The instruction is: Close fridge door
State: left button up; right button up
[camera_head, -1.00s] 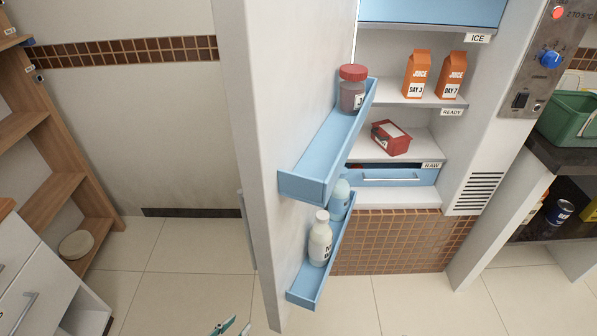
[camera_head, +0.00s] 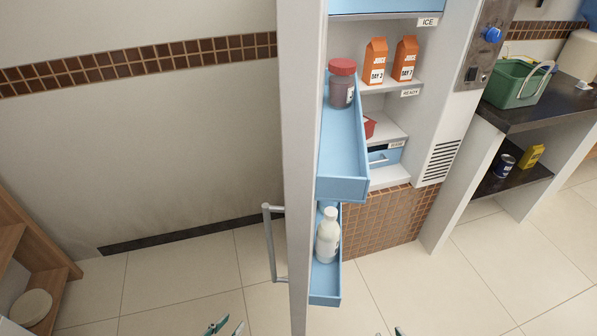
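The fridge door (camera_head: 298,160) stands wide open, seen nearly edge-on in the head view, with its bar handle (camera_head: 270,245) on the left side. Blue door shelves hold a red-lidded jar (camera_head: 341,84) and a white bottle (camera_head: 328,236). The fridge interior (camera_head: 395,178) shows to the right of the door. My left gripper (camera_head: 226,327) shows only its fingertips at the bottom edge, apart from each other, below and left of the door and not touching it. Only a sliver of my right gripper (camera_head: 398,331) shows at the bottom edge, right of the door.
Orange juice cartons (camera_head: 376,62) and a partly hidden red container (camera_head: 369,127) sit inside the fridge. A dark counter (camera_head: 530,112) with a green bin (camera_head: 515,85) stands at right. A wooden shelf (camera_head: 40,260) is at left. The tiled floor (camera_head: 180,285) before the door is clear.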

aim_at(325, 154)
jog(key=j+z, duration=0.4)
jog(key=j, duration=0.35)
jog(key=j+z, duration=0.4)
jog(key=j, duration=0.4)
